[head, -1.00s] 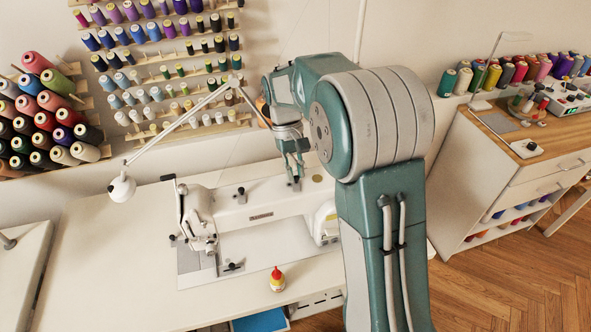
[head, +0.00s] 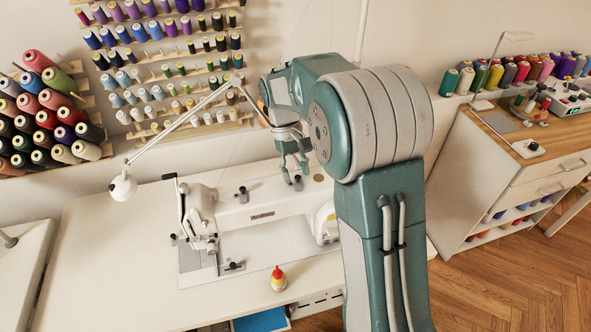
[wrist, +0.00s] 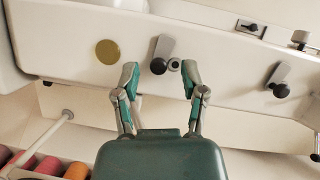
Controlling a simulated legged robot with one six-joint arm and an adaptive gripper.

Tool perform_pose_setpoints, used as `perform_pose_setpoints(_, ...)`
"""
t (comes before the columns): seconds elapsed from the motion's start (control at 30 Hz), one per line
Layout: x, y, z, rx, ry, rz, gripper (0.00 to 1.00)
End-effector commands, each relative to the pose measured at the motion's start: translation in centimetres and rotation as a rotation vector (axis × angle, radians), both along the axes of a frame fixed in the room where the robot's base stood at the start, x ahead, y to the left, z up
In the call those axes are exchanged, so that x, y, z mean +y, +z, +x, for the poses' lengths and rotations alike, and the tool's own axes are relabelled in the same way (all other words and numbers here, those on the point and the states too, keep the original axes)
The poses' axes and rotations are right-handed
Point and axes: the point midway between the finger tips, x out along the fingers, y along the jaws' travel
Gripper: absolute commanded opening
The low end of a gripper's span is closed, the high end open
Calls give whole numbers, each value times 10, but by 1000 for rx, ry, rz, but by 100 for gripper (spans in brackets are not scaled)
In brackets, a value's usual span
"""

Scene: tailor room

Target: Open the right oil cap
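The right oil cap, a grey lever with a black knob (wrist: 159,66), is on top of the white sewing machine (wrist: 230,60); in the head view the cap (head: 297,182) is just below my gripper (head: 294,168). In the wrist view a small round fitting with a dark centre (wrist: 174,65) shows beside the knob, apparently uncovered. My gripper (wrist: 160,80) is open, its two fingers spread with the cap between their tips in the picture. It holds nothing. The other oil cap (wrist: 279,86) is farther right there and left in the head view (head: 241,193).
A gold disc (head: 319,178) lies on the machine top near the cap. A lamp arm (head: 190,118) crosses in front of the thread racks. A red-capped bottle (head: 278,280) stands on the white table. The table's left side is clear.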

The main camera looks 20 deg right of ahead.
Motion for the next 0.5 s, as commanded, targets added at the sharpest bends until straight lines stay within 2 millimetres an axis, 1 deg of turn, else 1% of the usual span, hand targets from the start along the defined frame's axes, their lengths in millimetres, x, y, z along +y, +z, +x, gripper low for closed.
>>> perform_pose_setpoints(0.27,0,5,2,-4,-1,0,55)
perform_pose_setpoints(0.37,1,15,7,-5,0,-1,55)
perform_pose_setpoints(0.5,4,40,18,-7,0,-1,55)
